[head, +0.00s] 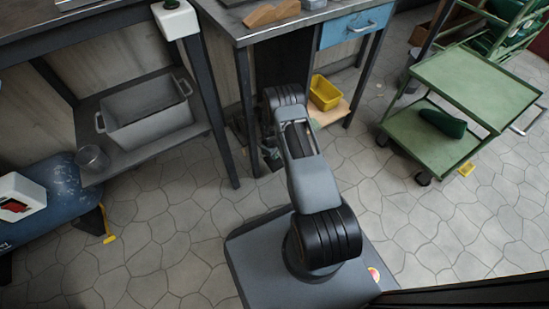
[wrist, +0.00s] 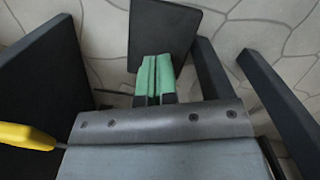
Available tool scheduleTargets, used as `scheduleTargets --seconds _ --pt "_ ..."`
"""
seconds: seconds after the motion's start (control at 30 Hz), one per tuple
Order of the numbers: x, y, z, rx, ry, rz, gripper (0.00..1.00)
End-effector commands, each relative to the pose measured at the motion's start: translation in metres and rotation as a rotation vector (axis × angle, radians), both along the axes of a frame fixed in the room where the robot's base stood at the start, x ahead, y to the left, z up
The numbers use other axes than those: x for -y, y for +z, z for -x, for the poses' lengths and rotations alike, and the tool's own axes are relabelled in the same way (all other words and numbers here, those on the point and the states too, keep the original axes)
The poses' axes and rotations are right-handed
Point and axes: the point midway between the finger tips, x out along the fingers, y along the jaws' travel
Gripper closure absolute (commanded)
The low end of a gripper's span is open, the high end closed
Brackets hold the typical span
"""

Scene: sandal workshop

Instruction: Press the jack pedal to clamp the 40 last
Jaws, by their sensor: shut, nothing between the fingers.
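My gripper (head: 271,157) is low beside the front leg of the middle workbench in the head view, partly hidden by my arm. In the wrist view its green-tipped fingers (wrist: 156,80) are shut together and hold nothing. A dark flat plate (wrist: 168,30) lies just beyond the fingertips, close above the floor. It may be the jack pedal, and I cannot tell whether the fingers touch it. I cannot make out a clamped 40 last in either view.
The middle bench (head: 345,29) has a blue drawer and a yellow bin (head: 325,92) below. Dark uprights (wrist: 40,90) flank my gripper. A grey tub (head: 147,115) stands on the left shelf. A green cart (head: 475,84) stands right.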

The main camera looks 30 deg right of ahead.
Motion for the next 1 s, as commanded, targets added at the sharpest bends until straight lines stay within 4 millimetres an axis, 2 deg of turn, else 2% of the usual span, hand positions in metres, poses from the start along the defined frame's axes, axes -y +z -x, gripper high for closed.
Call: scheduleTargets --seconds 0.03,0.37,0.43,0.47,0.73,1.0 --pt "0.000 0.019 0.000 -0.001 0.000 0.000 1.00" --pt "-0.004 0.085 -0.006 0.000 0.002 0.000 1.00" --pt "-0.007 0.079 0.006 -0.038 -0.063 -0.002 1.00" --pt "-0.009 0.084 0.011 -0.053 -0.087 -0.002 1.00" --pt "-0.019 0.131 0.038 -0.125 -0.224 0.003 1.00" --pt "-0.026 0.184 0.050 -0.145 -0.296 0.010 1.00"
